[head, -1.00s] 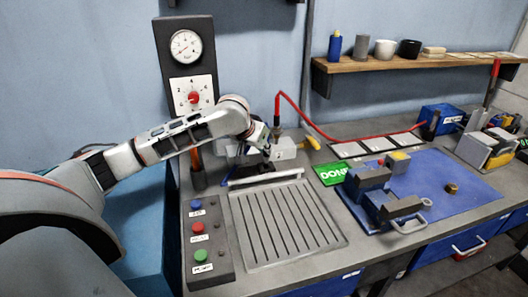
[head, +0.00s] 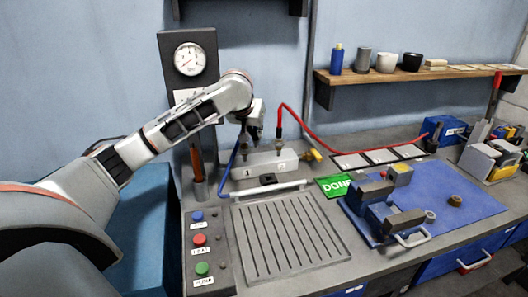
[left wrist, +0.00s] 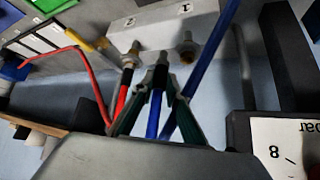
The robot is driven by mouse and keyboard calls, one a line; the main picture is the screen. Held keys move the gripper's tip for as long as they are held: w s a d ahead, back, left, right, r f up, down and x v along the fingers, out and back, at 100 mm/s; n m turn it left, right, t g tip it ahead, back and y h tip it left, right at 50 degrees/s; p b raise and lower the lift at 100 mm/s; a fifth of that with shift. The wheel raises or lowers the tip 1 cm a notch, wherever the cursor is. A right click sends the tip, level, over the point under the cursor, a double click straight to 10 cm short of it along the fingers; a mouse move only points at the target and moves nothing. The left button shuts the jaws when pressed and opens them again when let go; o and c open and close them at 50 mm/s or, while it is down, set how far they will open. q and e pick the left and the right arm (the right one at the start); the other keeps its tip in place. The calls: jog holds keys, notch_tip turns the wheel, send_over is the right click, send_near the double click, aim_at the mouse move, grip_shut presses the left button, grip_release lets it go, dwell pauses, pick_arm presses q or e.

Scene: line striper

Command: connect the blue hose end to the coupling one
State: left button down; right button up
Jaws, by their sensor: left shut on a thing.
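The grey block (head: 262,164) carries two upright metal couplings with labels 1 and 2. Coupling one (head: 245,150) stands on the left in the head view and shows in the left wrist view (left wrist: 187,48). Coupling two (head: 278,146) has the red hose (head: 330,137) on it. My left gripper (head: 256,130) is above the block near coupling one. In the left wrist view, its dark green fingers (left wrist: 159,75) are shut on the blue hose end (left wrist: 155,112), apart from coupling one. The blue hose (head: 233,153) runs down left of the block. My right gripper is out of view.
A yellow handle (head: 314,155) sits right of the block. A gauge panel (head: 190,85) stands behind left, and a button box (head: 206,250) is in front. A green DONE card (head: 334,185) and a blue mat (head: 440,188) with clamps lie right. The grooved tray (head: 290,240) is empty.

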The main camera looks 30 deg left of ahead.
pick_arm(q)
jog(key=a+r+n+y, duration=0.2)
jog(key=a+r+n, duration=0.1)
jog(key=a+r, duration=0.3)
jog(key=shift+g, duration=0.4)
jog(key=shift+s+d+f, duration=0.1)
jog(key=shift+d+f, duration=0.1)
jog(key=shift+f, duration=0.65)
jog(key=shift+d+f, duration=0.25)
jog(key=shift+f, duration=0.55)
jog(key=shift+s+d+f, duration=0.1)
jog(key=shift+d+f, duration=0.1)
jog(key=shift+f, duration=0.65)
jog(key=shift+f, duration=1.75)
jog(key=c, duration=1.9)
grip_release()
jog(key=shift+w, duration=0.1)
jog(key=shift+o, duration=0.3)
jog(key=shift+o, duration=1.3)
jog(key=v, duration=0.7)
